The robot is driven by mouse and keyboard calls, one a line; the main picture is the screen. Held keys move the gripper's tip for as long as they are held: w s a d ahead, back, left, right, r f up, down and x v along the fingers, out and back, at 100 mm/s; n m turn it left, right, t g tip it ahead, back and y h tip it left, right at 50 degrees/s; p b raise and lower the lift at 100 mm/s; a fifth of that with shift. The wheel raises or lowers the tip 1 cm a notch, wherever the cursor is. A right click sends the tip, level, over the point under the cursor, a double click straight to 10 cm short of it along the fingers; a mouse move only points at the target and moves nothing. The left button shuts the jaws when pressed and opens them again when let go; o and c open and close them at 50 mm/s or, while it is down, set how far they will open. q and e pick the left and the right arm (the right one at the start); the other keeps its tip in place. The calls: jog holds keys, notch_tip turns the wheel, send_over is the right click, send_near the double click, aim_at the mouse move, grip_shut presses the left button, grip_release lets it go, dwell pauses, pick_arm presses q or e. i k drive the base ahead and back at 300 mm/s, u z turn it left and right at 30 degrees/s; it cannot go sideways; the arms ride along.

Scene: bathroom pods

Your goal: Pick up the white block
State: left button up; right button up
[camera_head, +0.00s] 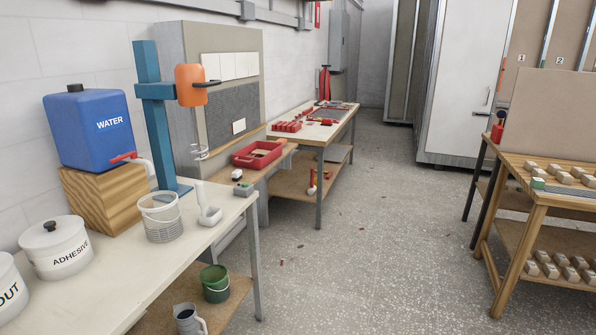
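Neither of my grippers is in view. Several small pale blocks (564,178) sit in rows on the wooden workbench (513,168) at the right edge; their tops look whitish and their sides tan. More pale blocks (551,271) lie on that bench's lower shelf. I cannot tell which of these is the white block.
A red tray (258,154) is beyond. Speckled floor (365,240) between the benches is mostly clear, with small scraps.

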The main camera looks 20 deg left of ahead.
aim_at(237, 176)
jog(key=z, duration=0.25)
jog(key=i, duration=1.05)
jog(key=u, duration=0.35)
